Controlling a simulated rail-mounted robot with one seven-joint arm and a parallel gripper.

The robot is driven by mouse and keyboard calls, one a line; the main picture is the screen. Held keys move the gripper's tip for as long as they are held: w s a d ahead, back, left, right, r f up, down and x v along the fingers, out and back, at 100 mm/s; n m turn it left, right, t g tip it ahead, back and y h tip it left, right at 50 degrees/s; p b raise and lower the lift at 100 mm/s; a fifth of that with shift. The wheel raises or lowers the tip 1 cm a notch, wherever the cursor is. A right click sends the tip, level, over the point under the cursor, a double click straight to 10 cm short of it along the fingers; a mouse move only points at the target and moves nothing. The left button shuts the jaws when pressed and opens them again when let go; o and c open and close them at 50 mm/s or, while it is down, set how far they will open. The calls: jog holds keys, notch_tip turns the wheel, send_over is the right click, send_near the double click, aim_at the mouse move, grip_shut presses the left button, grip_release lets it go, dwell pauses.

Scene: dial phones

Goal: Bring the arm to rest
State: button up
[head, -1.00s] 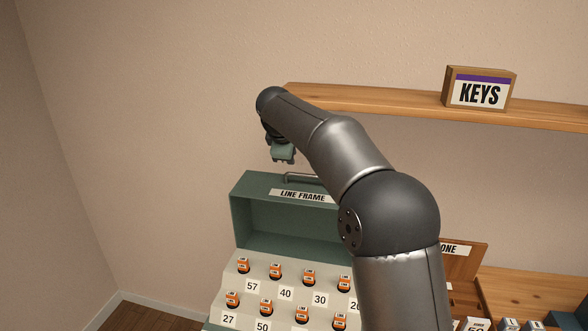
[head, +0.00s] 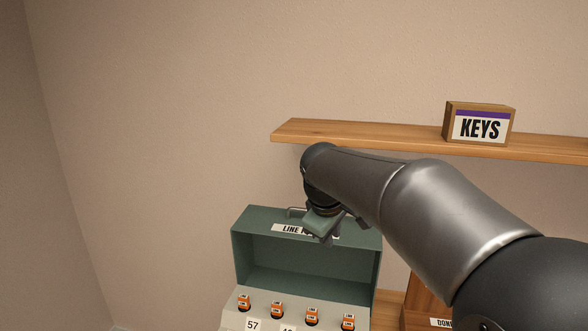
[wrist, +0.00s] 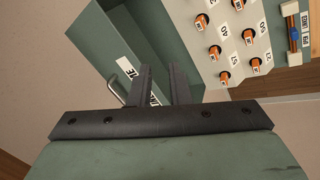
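My gripper (head: 343,232) hangs at the end of my bent arm, in front of the top of the green LINE FRAME case (head: 262,263) in the head view. It covers part of the case's label. In the wrist view the two dark fingers of my gripper (wrist: 162,70) stand apart with a narrow gap and nothing between them. The case (wrist: 170,28) shows beyond them. I cannot tell how far the fingers are from it.
A wooden shelf (head: 355,139) with a KEYS box (head: 480,124) runs along the wall. Orange plugs (head: 277,310) stand on the numbered panel in front of the case. A wooden box labelled DONE (head: 420,300) is partly hidden by my arm. The wall at left is clear.

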jog(key=s+d+f+m+g, duration=0.1)
jog(key=s+d+f+m, duration=0.1)
jog(key=s+f, duration=0.3)
jog(key=s+d+f+m+g+y, duration=0.1)
jog(key=s+f+m, duration=0.3)
jog(key=s, duration=1)
jog(key=s+d+f+m+g, duration=0.1)
jog(key=s+d+f+m, duration=0.3)
jog(key=s, duration=0.6)
notch_tip(320, 180, down, 2)
jog(key=shift+s+f+g+y, duration=0.1)
jog(key=shift+s+g+y, duration=0.05)
jog(key=shift+g+y, duration=0.25)
dwell(4.6)
